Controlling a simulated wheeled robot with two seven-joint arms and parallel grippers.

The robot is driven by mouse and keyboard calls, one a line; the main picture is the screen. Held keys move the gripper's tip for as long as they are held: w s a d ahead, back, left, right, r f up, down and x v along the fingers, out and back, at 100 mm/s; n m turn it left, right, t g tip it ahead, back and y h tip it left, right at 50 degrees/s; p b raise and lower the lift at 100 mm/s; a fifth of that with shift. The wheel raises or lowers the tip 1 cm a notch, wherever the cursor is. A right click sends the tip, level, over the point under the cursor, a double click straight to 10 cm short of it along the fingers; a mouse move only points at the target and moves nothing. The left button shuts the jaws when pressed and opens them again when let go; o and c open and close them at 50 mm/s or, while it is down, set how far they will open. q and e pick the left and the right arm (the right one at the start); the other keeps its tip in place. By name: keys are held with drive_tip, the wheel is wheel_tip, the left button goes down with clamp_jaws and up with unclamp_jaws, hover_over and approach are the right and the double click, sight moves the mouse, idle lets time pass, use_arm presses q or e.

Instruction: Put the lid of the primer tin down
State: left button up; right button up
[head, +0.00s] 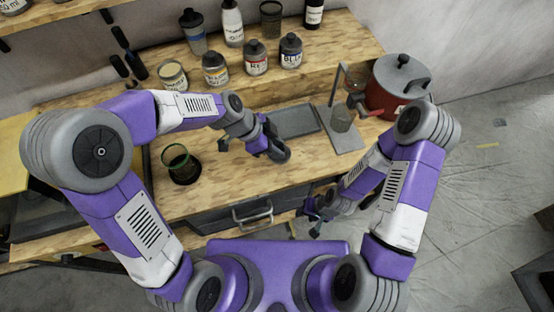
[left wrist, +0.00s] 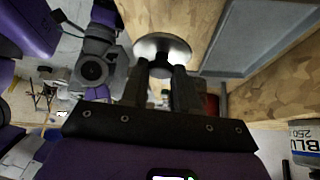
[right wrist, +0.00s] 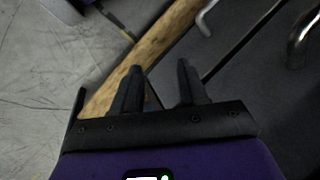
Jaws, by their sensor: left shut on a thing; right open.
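The lid (left wrist: 162,48) is a round, shiny grey metal disc, held between the finger tips of my left gripper (left wrist: 160,85). In the head view my left gripper (head: 270,150) is over the wooden worktop, just in front of the grey tray, and mostly hides the lid. I cannot tell whether the lid touches the wood. A pale tin (head: 173,76) with an open-looking top stands on the raised shelf; its label is too small to read, so I cannot tell if it is the primer tin. My right gripper (right wrist: 158,85) is open and empty, near the worktop's front edge.
A grey tray (head: 292,121) lies behind my left gripper. A dark green glass (head: 177,158) stands to the left. Several lidded paint jars line the shelf. A drawer handle (head: 252,216) juts out in front.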

use_arm(q)
wheel_tip(320, 180, down, 7)
drive_tip(key=shift+w+r+b, duration=0.1)
drive_tip(key=shift+b, duration=0.55)
drive_tip(key=shift+f, duration=0.2)
drive_tip(key=o, duration=1)
drive_tip(key=shift+r, duration=0.1)
